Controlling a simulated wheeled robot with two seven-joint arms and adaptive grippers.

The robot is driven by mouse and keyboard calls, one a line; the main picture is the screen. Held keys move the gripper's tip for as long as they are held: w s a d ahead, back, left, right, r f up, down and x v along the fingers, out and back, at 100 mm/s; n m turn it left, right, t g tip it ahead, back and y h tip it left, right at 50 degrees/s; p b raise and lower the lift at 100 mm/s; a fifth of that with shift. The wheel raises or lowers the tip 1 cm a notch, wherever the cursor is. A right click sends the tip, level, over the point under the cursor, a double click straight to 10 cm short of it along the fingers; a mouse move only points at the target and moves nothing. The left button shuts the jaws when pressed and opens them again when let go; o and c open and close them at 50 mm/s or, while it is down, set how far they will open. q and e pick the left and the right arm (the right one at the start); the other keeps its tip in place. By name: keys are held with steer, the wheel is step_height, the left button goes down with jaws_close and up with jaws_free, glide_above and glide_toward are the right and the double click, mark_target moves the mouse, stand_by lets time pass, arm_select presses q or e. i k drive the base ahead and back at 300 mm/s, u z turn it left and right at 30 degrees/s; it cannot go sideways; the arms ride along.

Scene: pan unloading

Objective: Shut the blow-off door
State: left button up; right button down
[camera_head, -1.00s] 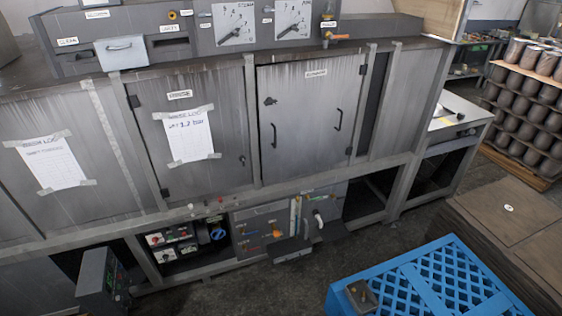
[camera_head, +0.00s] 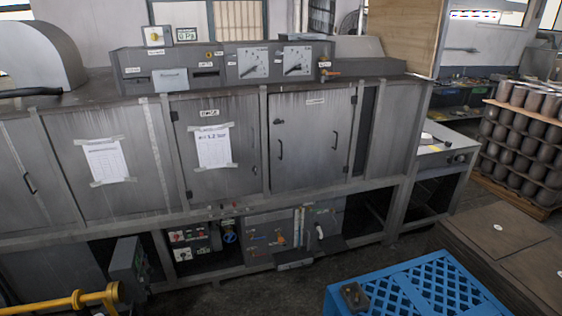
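A grey metal machine (camera_head: 390,165) stands across the view with several door panels. One door (camera_head: 300,150) right of centre has a small label (camera_head: 316,100), two dark handles and hinges on its right side. It looks flush with its frame. Another labelled door (camera_head: 190,175) to its left carries a taped paper sheet and also looks flush. The labels are too small to read surely, so I cannot tell which one is the blow-off door. Neither of my grippers shows.
Stacked dark cylinders (camera_head: 510,128) are at far right. A yellow bar (camera_head: 70,301) crosses the lower left. Dark floor (camera_head: 270,296) lies free before the machine.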

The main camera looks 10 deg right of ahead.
mark_target(311, 149)
steer(key=i, duration=2.6)
steer(key=z, duration=2.5)
steer(key=k, duration=0.7)
steer(key=u, duration=1)
